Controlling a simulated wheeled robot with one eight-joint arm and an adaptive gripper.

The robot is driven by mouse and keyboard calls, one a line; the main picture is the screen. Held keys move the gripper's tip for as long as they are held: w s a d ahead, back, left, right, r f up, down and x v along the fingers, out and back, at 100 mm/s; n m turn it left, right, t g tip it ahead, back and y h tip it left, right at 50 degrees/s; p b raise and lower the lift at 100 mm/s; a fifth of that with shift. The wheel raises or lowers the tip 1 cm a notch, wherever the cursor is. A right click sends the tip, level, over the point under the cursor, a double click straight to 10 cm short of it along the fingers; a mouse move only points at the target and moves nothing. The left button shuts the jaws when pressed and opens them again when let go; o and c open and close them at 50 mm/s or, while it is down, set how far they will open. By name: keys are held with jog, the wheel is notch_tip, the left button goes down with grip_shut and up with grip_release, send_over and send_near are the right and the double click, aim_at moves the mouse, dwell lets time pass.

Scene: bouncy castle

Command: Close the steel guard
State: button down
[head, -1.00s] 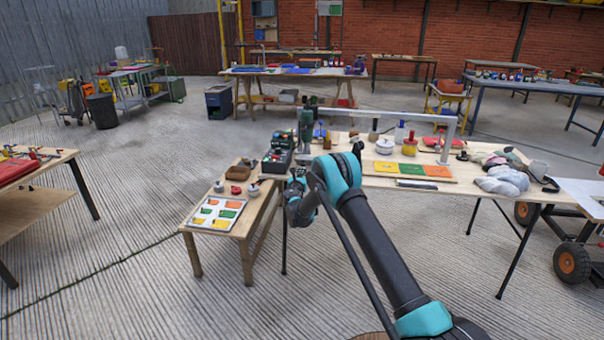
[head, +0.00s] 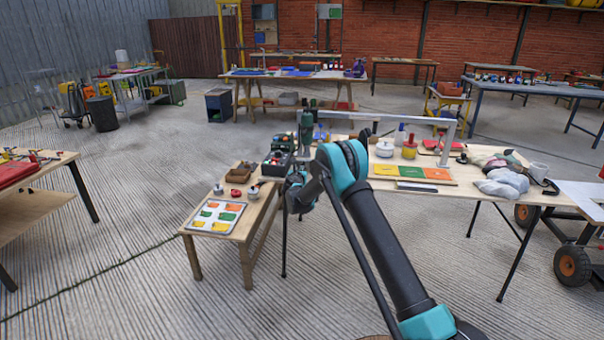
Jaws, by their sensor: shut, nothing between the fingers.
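The steel guard (head: 400,118) is a pale grey metal bar frame. Its long bar stands raised above the wooden worktable (head: 440,185), and its right leg (head: 449,143) slopes down to the tabletop. Its left end reaches towards a dark green upright tool (head: 306,132), and I cannot tell how it joins there. My gripper (head: 297,173) is small in view, shut and empty, near the left end of the worktable beside the black tray of bottles. It is apart from the guard's right leg. My own arm hides part of the table between them.
Grey cloths (head: 500,182) lie at right. A low bench (head: 245,225) holds a colour-swatch tray (head: 215,216).

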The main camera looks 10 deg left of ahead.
aim_at(304, 162)
jog(key=r+g, duration=0.1)
jog(key=w+r+g, duration=0.1)
jog(key=r+g, duration=0.1)
jog(key=shift+w+d, duration=0.1)
jog(key=shift+w, duration=0.2)
jog(key=shift+g, duration=0.3)
jog(key=shift+w+r, duration=1.4)
jog(key=shift+w, duration=0.25)
jog(key=shift+r, duration=0.1)
